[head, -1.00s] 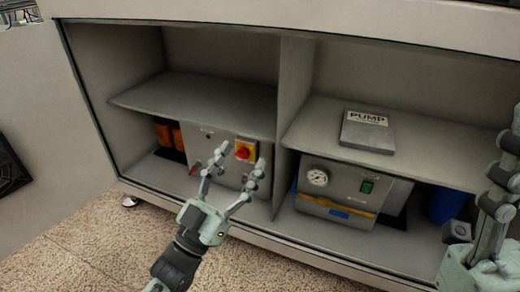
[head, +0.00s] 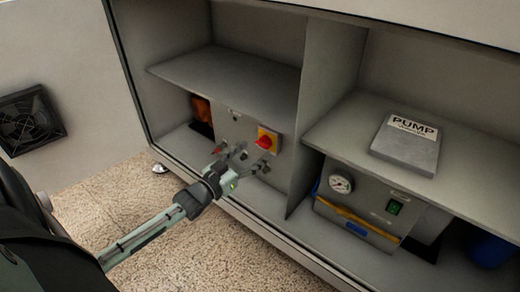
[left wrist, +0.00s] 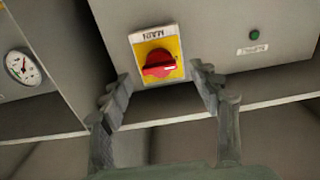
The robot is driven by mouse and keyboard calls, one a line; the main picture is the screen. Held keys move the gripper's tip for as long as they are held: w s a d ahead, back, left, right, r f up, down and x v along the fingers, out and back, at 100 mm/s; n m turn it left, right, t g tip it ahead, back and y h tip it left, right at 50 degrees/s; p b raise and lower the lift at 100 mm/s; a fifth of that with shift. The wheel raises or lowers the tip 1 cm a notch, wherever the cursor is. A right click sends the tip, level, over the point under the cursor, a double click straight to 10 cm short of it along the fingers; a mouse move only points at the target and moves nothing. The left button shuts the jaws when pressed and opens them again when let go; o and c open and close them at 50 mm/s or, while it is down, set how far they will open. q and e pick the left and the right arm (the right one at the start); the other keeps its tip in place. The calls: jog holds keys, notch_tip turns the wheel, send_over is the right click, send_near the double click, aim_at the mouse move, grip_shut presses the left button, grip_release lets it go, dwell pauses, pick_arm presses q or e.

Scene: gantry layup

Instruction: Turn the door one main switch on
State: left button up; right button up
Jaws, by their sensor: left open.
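The main switch is a red rotary knob on a yellow plate (head: 267,140), on the front of a grey box (head: 238,128) in the left bay's lower compartment. In the left wrist view the knob (left wrist: 158,64) appears between the fingertips and beyond them, with an upside-down label (left wrist: 153,34) reading MAIN. The knob's grip lies roughly across the picture there. My left gripper (head: 244,158) is open and empty, its fingers spread just below and in front of the switch. I cannot tell whether a fingertip touches the box. My right gripper is out of view.
A shelf (head: 230,75) hangs above the box. A divider (head: 325,110) stands to its right. The right bay holds a pump unit with a gauge (head: 340,184) and green switch (head: 394,207), and a PUMP-labelled block (head: 406,145) above. A green lamp (left wrist: 253,35) shows on the box.

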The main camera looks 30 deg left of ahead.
aim_at(260, 146)
pick_arm(q)
jog(key=shift+w+d, duration=0.15)
jog(key=shift+w, duration=1.5)
jog(key=shift+c, duration=0.5)
jog(key=c, duration=1.1)
jog(key=shift+o, duration=0.2)
